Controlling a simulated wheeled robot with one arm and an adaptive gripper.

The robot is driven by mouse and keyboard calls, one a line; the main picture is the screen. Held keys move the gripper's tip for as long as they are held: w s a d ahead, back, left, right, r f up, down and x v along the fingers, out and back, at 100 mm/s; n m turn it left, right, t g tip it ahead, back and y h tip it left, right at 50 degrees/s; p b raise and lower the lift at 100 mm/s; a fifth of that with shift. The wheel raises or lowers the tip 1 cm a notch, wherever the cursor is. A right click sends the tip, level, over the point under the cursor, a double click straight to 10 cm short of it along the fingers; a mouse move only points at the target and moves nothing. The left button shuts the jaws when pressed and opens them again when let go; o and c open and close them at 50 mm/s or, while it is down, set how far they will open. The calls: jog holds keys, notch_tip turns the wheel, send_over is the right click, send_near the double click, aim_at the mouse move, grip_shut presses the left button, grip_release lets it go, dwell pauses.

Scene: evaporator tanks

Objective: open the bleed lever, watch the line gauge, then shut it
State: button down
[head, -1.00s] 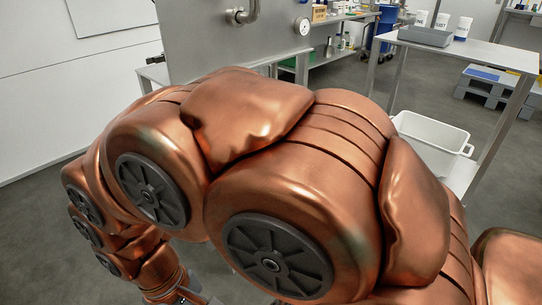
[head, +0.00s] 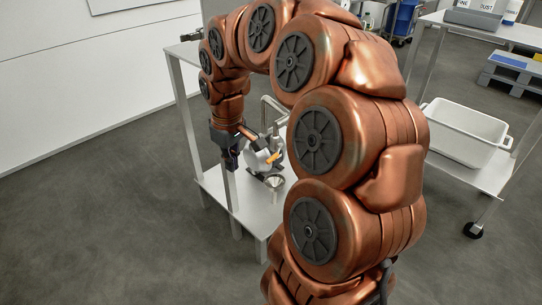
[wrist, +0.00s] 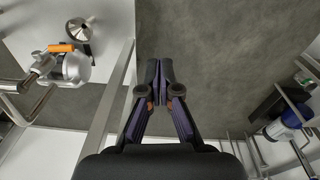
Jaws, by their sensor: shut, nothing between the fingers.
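The bleed lever is a short orange handle (head: 273,157) on a silver valve and bent pipe above a steel table. In the wrist view the orange handle (wrist: 61,48) is at upper left, beside a silver round body (wrist: 75,68). A steel funnel (head: 274,183) sits just below the lever; it also shows in the wrist view (wrist: 79,28). My gripper (wrist: 160,72) is shut and empty, apart from the lever and over bare floor in the wrist view. In the head view my gripper (head: 230,160) is left of the lever.
The steel table (head: 258,218) has its edge and legs close to my gripper. A white tub (head: 466,133) stands on a cart shelf at right. A blue bin (head: 403,18) is at the back. Grey floor is clear at left.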

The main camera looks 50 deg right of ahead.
jog(key=w+d+t, duration=0.1)
jog(key=w+d, duration=0.3)
jog(key=d, duration=0.6)
jog(key=m+h, duration=0.1)
jog(key=h, duration=0.1)
send_near(271, 158)
jog(key=b+x, duration=0.5)
jog(key=x, duration=0.2)
jog(key=shift+d+f, duration=0.1)
jog(key=shift+f, duration=0.05)
jog(key=shift+f+b, duration=0.1)
jog(key=shift+b, duration=0.2)
